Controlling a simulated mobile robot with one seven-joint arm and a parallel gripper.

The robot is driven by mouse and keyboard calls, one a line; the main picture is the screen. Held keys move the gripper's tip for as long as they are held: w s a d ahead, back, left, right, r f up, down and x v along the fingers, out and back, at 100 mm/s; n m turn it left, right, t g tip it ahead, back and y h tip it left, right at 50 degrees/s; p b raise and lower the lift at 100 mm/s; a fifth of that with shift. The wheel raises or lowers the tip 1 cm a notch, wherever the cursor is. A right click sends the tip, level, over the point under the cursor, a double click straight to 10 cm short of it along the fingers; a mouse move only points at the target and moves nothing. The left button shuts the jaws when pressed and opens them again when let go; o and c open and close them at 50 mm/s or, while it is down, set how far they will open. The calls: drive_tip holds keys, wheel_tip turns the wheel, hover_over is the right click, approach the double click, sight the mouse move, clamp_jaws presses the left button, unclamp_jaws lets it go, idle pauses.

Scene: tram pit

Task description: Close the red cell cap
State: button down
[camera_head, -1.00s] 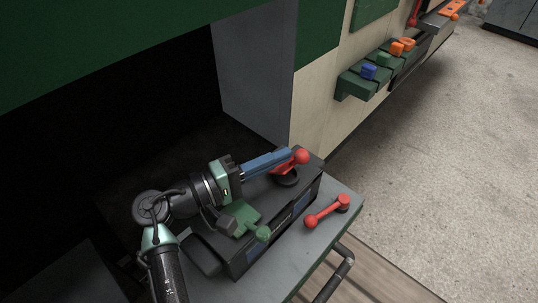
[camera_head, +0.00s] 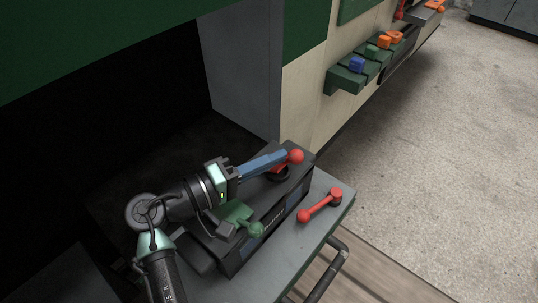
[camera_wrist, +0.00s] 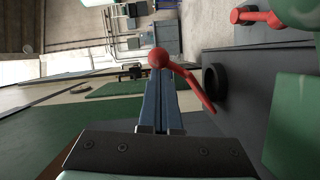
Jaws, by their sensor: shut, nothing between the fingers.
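The red cell cap (camera_head: 296,156) has a red ball knob on a red lever, at the far end of a dark battery box. A black ring opening (camera_head: 278,174) lies just below it. My gripper (camera_head: 284,155) is shut, its blue fingers pressed together. Their tips are right at the red ball; whether they touch it I cannot tell. In the wrist view the red cap (camera_wrist: 158,57) shows its ball beyond the fingertips (camera_wrist: 159,82). Its lever slants down and right, its lower end beside the black ring (camera_wrist: 212,80). The cap stands raised and tilted off the ring.
A green cap (camera_head: 238,214) with a ball knob is on the near part of the box (camera_head: 240,258). A red bar-shaped tool (camera_head: 320,206) lies on the grey bench to the right. A wall shelf (camera_head: 343,80) with coloured blocks is behind. The floor at right is clear.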

drive_tip(key=f+m, duration=0.1)
drive_tip(key=s+d+m+b, duration=0.1)
drive_tip(key=shift+d+f+m+y, duration=0.2)
drive_tip(key=shift+f+m+y, duration=0.1)
drive_tip(key=shift+f+y, duration=0.1)
drive_tip(key=shift+s+d+f+m+y+b, duration=0.15)
drive_tip(key=shift+d+f+m+y+b, duration=0.1)
drive_tip(key=shift+f+m+b, duration=0.25)
drive_tip(key=shift+s+d+f+m+y+b, duration=0.2)
drive_tip(key=shift+f+m+b, duration=0.1)
drive_tip(key=shift+m, duration=0.4)
drive_tip(key=shift+r, duration=0.1)
